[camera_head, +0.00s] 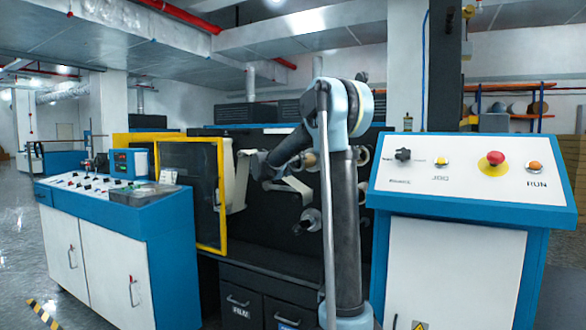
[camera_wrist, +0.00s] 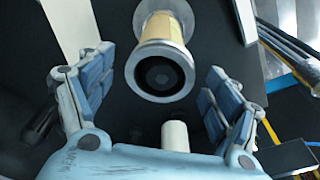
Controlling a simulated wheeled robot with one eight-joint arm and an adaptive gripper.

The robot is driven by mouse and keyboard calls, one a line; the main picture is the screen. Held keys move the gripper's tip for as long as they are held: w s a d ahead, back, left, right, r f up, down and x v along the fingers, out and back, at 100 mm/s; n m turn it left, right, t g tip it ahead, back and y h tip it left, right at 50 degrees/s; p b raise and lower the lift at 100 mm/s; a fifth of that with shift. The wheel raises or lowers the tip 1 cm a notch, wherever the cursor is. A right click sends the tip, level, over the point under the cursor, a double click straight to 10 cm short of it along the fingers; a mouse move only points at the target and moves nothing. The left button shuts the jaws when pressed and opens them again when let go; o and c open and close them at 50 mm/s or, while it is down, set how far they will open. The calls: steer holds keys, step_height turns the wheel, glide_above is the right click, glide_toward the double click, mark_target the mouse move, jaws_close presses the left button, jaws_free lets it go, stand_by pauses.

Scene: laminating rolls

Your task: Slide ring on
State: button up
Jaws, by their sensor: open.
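A pale metal ring (camera_wrist: 133,72) shows in the wrist view at the near end of a tan roll core (camera_wrist: 165,28), around a dark round centre. I cannot tell whether it is separate from the core. My gripper (camera_wrist: 158,68) is open, its blue-grey fingers left and right of the ring, with visible gaps to both sides. No object is held between the fingers. A short white cylinder (camera_wrist: 175,137) shows below the ring, near the palm. In the head view my gripper is at the dark machine panel (camera_head: 284,216), partly hidden by my arm.
Several roll ends, such as this one (camera_head: 310,219), stick out of the panel around my arm. A yellow-framed door (camera_head: 190,190) stands to the left. A blue-topped console (camera_head: 470,175) with buttons is close on the right, and a control cabinet (camera_head: 95,215) is on the left.

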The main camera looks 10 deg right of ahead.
steer(key=f+v, duration=0.1)
steer(key=v, duration=1.1)
steer(key=s+d+f+m+g+y, duration=0.1)
steer(key=s+d+f+m+g, duration=0.1)
steer(key=s+d+f+m, duration=0.5)
steer(key=s+d+f+m+g+y, duration=0.1)
steer(key=s+d+f+m+g, duration=0.3)
steer(key=s, duration=0.5)
steer(key=s+d+f+m+g+y, duration=0.1)
steer(key=s+d+f+m+y, duration=0.1)
steer(key=s+d+f+m, duration=0.4)
steer(key=s+a+f+m+g+y, duration=0.1)
steer(key=s+a+f+m+y, duration=0.2)
steer(key=s+f+m, duration=0.6)
steer(key=s+a+f+m+g+y, duration=0.2)
steer(key=s+a+f+m+y, duration=0.2)
steer(key=s+f+m, duration=0.6)
steer(key=s+a, duration=0.1)
steer(key=s, duration=0.5)
steer(key=shift+a+f+m+g, duration=0.3)
steer(key=shift+a+f, duration=0.05)
steer(key=shift+w+f, duration=0.2)
steer(key=shift+w, duration=0.25)
